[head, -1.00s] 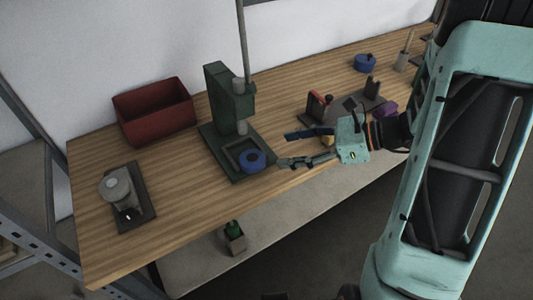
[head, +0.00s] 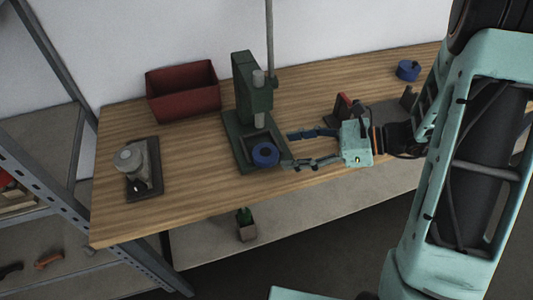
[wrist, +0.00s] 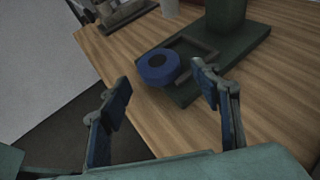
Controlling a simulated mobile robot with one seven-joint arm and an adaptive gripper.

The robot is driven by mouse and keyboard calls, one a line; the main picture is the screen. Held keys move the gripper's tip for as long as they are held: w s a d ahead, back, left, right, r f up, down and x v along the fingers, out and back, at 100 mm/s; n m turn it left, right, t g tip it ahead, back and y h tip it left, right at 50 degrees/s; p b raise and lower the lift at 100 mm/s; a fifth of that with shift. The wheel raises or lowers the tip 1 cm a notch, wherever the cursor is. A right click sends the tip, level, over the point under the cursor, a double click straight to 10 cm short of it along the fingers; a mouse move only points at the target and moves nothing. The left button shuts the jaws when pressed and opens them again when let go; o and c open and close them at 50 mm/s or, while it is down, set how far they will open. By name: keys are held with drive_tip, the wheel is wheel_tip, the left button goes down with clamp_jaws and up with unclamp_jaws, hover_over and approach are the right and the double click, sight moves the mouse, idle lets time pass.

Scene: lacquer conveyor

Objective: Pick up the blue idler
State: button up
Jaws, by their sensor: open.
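The blue idler (head: 265,154) is a round blue ring with a dark centre hole. It rests at the front corner of the green press base (head: 235,150); whether it lies flat or tilted on the base edge I cannot tell. My gripper (head: 292,150) is open and empty, just right of the idler in the head view, with its fingers pointing at it. In the wrist view the idler (wrist: 158,67) lies ahead, beyond and between the two fingertips (wrist: 162,90), apart from both. Another blue round part (head: 408,70) sits at the far right of the bench.
The green press column (head: 252,90) stands behind the idler. A red bin (head: 184,92) is at the back left, and a grey device on a dark plate (head: 142,170) at the front left. The wooden bench (head: 195,150) is clear between them. Its front edge runs close by my gripper.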

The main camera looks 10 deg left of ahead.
sight(270, 153)
drive_tip(key=shift+x, duration=3.2)
drive_tip(key=shift+s, duration=0.15)
drive_tip(key=shift+c, duration=0.3)
drive_tip(key=c, duration=1.1)
drive_tip(key=shift+r, duration=0.1)
